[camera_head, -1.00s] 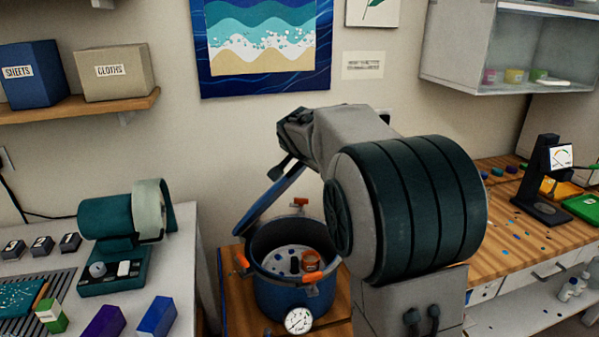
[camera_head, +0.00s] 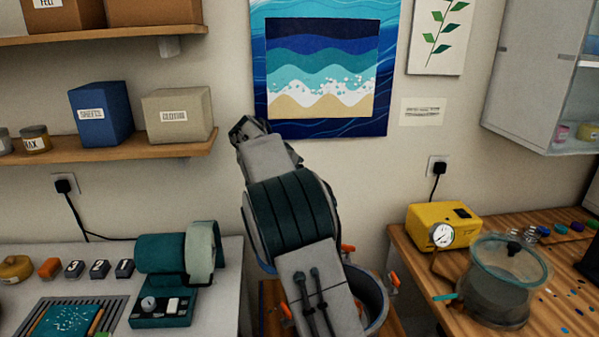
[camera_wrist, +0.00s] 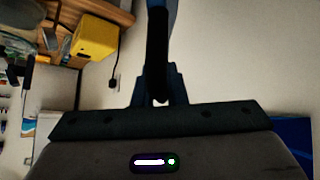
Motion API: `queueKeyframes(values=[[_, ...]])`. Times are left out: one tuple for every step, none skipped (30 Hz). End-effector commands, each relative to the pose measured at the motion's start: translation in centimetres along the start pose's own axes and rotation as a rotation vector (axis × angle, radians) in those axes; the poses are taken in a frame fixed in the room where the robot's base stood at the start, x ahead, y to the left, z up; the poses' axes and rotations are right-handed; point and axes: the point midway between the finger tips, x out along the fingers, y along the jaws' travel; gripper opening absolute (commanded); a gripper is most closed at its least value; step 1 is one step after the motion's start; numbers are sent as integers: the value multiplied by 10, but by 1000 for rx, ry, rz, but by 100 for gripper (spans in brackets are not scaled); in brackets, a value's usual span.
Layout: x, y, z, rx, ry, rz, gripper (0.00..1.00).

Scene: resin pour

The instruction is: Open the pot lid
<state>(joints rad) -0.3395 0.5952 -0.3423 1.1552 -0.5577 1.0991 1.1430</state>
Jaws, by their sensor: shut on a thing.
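The blue pot (camera_head: 374,304) stands low in the middle of the head view, and my arm hides much of it. Its open rim and orange clamps (camera_head: 393,281) show. The lid (camera_head: 253,238) is raised on edge at the pot's left, with only a blue strip showing beside my arm. In the wrist view, my gripper (camera_wrist: 158,101) is shut on a dark bar, which looks like the lid handle (camera_wrist: 157,55). In the head view my arm hides the fingertips.
A glass-lidded vessel (camera_head: 500,285) and a yellow gauge box (camera_head: 443,226) stand on the right bench. A teal roller machine (camera_head: 172,262) stands on the left table. The wall and picture (camera_head: 320,70) are behind my arm.

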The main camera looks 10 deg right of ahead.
Motion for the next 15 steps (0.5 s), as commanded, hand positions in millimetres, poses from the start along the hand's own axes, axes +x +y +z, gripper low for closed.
queueKeyframes(values=[[1, 0, -1, 2, 4, 4, 0], [0, 0, -1, 2, 5, 3, 0], [0, -1, 0, 1, 5, 3, 0], [-1, -2, 0, 1, 5, 2, 0], [-1, -3, 1, 0, 5, 2, 0], [-2, -3, 1, 0, 5, 1, 0], [-2, -4, 2, -1, 5, 0, 0], [-3, -4, 2, -1, 6, 0, 0], [-3, -4, 2, -2, 6, -1, 0], [-3, -5, 2, -2, 6, -1, 0], [-3, -5, 2, -3, 6, -2, 0], [-4, -5, 3, -3, 6, -2, 0], [-4, -5, 3, -3, 6, -3, 0], [-4, -6, 3, -4, 7, -3, 0], [-4, -6, 3, -4, 7, -3, 0]])
